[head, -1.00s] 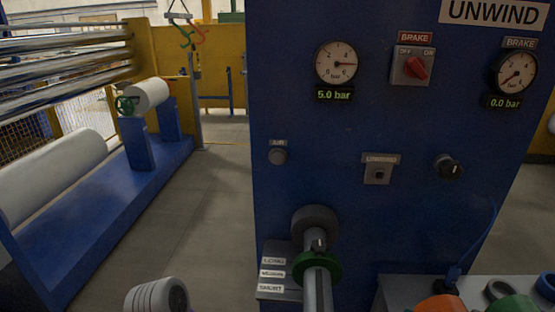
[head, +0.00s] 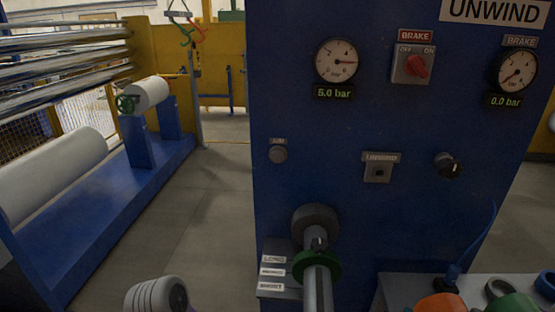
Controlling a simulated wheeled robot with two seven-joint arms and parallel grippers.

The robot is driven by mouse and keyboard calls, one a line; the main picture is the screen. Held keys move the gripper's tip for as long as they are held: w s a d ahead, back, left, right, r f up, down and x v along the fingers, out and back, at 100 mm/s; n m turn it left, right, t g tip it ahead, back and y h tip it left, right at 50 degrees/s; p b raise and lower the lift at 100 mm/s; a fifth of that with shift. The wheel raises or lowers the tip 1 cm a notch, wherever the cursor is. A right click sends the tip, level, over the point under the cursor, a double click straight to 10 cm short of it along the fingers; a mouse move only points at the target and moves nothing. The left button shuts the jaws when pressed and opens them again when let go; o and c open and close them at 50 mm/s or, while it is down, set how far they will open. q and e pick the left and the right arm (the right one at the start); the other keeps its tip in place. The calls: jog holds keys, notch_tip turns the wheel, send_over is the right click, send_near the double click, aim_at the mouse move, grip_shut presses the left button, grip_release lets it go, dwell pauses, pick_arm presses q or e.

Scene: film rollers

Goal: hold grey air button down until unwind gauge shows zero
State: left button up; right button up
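The grey air button (head: 278,155) is a small round knob under an AIR label, on the left part of the blue unwind panel (head: 330,130). Nothing touches it. The air gauge (head: 337,61) sits above it, with its needle pointing right and a green readout (head: 333,93) of about 5.0 bar. The brake gauge (head: 515,72) at the right reads 0.0 bar. A white ribbed rounded part (head: 157,296) shows at the bottom left edge; I cannot tell what it is. Neither gripper's fingers are in view.
A grey shaft with a green collar (head: 317,266) sticks out from the panel's lower middle. A red brake switch (head: 416,66) and a black knob (head: 448,165) sit to the right. A grey bench (head: 400,292) with coloured items stands at bottom right. Floor left of the panel is clear.

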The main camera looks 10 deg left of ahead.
pick_arm(q)
grip_shut()
dwell(1.4)
